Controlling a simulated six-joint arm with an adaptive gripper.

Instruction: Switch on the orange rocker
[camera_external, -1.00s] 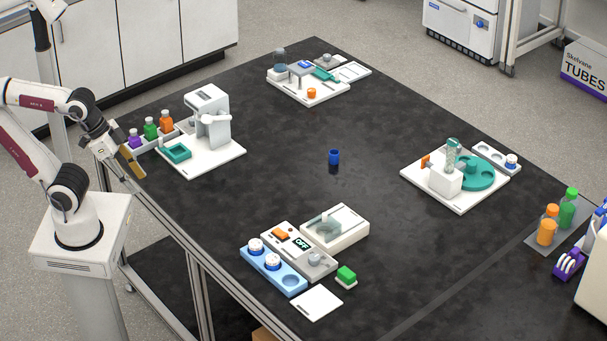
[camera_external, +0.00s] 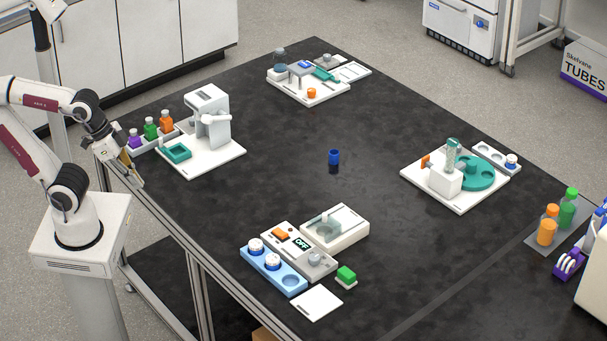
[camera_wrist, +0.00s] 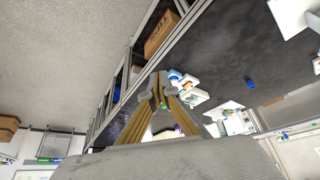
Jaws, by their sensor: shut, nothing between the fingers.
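The orange rocker (camera_external: 281,234) sits on top of a white device (camera_external: 270,245) at the front middle of the black table. A small dark display on the device, to the right of the rocker, reads OFF (camera_external: 302,244). My gripper (camera_external: 137,181) is far to the left of the device, above the table's left edge. It is shut and holds nothing. In the wrist view my gripper's fingers (camera_wrist: 161,101) point toward the table, and the device is partly hidden beyond them.
A blue tray (camera_external: 290,281) with white-capped jars adjoins the device. A white machine (camera_external: 208,117) and a bottle rack (camera_external: 152,142) stand near my arm. A blue cup (camera_external: 334,157) stands mid-table.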

